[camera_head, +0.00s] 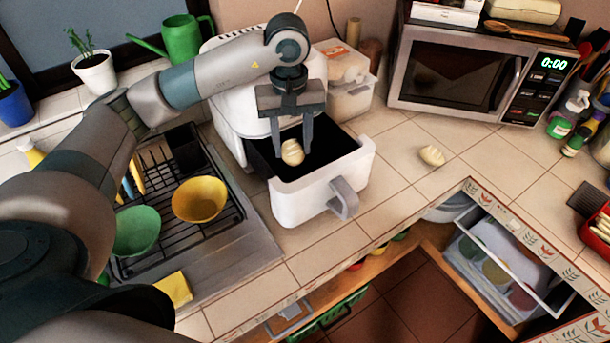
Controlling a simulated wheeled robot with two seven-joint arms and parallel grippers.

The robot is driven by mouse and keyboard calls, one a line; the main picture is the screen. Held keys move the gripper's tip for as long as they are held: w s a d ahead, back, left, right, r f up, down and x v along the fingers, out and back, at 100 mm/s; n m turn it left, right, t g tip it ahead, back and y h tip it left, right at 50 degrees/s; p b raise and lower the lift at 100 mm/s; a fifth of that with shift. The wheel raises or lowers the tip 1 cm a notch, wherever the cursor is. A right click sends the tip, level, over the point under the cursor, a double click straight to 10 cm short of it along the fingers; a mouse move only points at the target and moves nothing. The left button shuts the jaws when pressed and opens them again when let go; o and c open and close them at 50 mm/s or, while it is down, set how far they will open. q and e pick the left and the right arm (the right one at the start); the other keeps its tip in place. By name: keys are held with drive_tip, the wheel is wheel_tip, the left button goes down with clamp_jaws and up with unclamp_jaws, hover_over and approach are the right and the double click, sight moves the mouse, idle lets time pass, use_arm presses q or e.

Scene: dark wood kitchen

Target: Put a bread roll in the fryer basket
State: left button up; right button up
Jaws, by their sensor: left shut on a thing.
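My left gripper (291,150) points down over the open fryer basket, shut on a pale bread roll (292,153). The roll is between the fingertips, within the outline of the basket's dark opening; I cannot tell whether it touches the basket floor. The white fryer basket (318,193) is pulled out toward the front of the white air fryer (226,112), with its grey handle (345,198) facing front right. A second bread roll (431,155) lies on the tiled counter to the right of the basket. My right gripper is not in view.
A dish rack (226,229) with a yellow bowl (200,198) and a green bowl (135,231) stands left of the fryer. A microwave (455,78) is at the back right. An open drawer (500,262) juts out at lower right. Counter around the second roll is clear.

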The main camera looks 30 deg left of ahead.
sight(293, 162)
use_arm(q)
wheel_tip(293, 162, down, 5)
drive_tip(key=shift+s+p, duration=0.1)
drive_tip(key=shift+p, duration=1.05)
drive_tip(key=shift+f, duration=0.25)
drive_tip(key=shift+f, duration=0.3)
wheel_tip(293, 162, down, 3)
drive_tip(key=shift+f+p, duration=0.2)
drive_tip(key=shift+p, duration=0.8)
drive_tip(key=shift+f, duration=0.1)
